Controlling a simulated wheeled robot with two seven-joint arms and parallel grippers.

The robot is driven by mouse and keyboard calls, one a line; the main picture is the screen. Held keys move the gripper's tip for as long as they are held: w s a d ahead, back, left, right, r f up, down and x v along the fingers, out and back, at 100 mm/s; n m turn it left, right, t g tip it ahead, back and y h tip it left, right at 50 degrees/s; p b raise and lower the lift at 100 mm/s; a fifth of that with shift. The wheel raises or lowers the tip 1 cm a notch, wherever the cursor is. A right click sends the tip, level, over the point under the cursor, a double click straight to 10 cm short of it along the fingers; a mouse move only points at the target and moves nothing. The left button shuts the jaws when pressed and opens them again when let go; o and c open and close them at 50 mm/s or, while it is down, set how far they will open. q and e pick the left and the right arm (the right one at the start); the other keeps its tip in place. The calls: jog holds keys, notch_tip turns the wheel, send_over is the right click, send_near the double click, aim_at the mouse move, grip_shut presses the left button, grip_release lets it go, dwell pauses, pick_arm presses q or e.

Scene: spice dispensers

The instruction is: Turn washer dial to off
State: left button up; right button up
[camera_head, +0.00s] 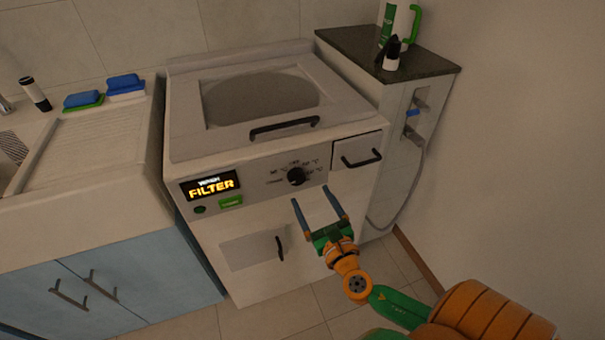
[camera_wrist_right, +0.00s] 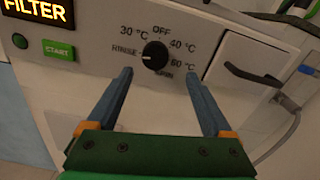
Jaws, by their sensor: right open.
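The washer (camera_head: 240,130) stands in the middle of the head view, with a black round dial (camera_head: 296,176) on its front panel. The dial's pale mark is too small to read surely. My right gripper (camera_head: 319,190) is open and empty, its two blue fingers just below the dial in the picture. In the wrist view the fingertips (camera_wrist_right: 158,72) stand apart on either side of the dial, not touching it. My left gripper is out of view.
A lit FILTER display (camera_head: 211,185) and a green START button (camera_head: 231,202) are left of the dial. A drawer with a black handle (camera_head: 361,158) is to its right. A lower flap handle (camera_head: 280,248) sticks out below. A dark-topped cabinet (camera_head: 430,62) stands right.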

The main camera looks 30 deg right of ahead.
aim_at(298, 180)
jog(key=w, duration=0.3)
jog(key=w+r, duration=0.1)
jog(key=w, duration=0.1)
jog(key=shift+w, duration=0.15)
jog(key=shift+w+d+f, duration=0.2)
jog(key=shift+w+d, duration=0.05)
jog(key=shift+w, duration=0.15)
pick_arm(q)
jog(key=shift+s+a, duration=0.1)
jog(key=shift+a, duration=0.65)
pick_arm(e)
jog(key=shift+a, duration=0.1)
jog(key=c, duration=0.4)
grip_shut()
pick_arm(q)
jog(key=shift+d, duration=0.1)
pick_arm(e)
jog(key=shift+s, duration=0.1)
